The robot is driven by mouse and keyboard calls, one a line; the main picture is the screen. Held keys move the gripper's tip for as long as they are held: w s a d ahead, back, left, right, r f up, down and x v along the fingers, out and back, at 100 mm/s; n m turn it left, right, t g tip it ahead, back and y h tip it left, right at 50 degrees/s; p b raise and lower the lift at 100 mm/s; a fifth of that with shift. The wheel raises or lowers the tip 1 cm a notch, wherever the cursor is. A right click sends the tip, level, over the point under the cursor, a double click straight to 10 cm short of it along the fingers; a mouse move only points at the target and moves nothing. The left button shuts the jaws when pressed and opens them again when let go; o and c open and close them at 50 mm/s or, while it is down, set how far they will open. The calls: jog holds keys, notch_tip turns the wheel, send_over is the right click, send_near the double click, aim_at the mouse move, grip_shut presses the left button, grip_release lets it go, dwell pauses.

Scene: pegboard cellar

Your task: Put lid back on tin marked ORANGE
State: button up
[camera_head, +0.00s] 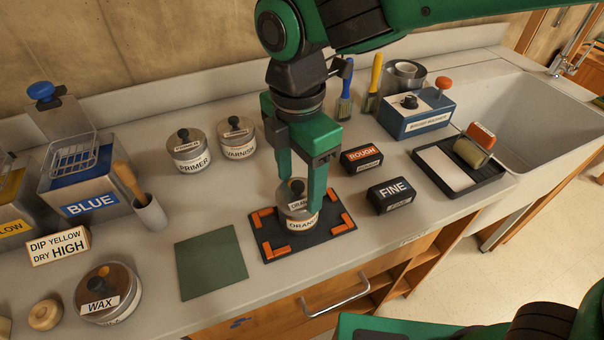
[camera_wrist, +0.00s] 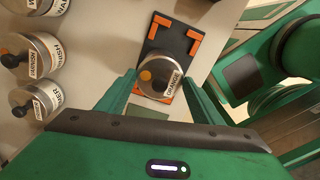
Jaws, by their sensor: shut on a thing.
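The tin marked ORANGE (camera_head: 301,225) stands upright on a black mat (camera_head: 277,251) with orange corner marks. Its round metal lid (camera_head: 292,207) has a dark knob and a label starting ORAN. My gripper (camera_head: 300,194) points down over the tin, its fingers on either side of the lid and shut on it. The lid is level, directly over the tin's mouth; I cannot tell whether it is seated or just above the rim. In the wrist view the lid (camera_wrist: 154,80) shows from above between the fingers, with an orange spot beside the knob, and hides the tin.
PRIMER (camera_head: 188,153) and VARNISH (camera_head: 237,141) tins stand behind left. ROUGH (camera_head: 361,157) and FINE (camera_head: 391,196) blocks sit close on the right. A bare green mat (camera_head: 210,262) lies left, with a WAX tin (camera_head: 108,295) beyond it. The counter's front edge is near.

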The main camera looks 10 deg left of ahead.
jog(key=shift+f, duration=0.1)
dwell(0.7)
jog(key=o, duration=1.6)
jog(key=shift+c, duration=0.2)
jog(key=shift+r, duration=3.5)
grip_shut()
jog(key=shift+f, duration=2.3)
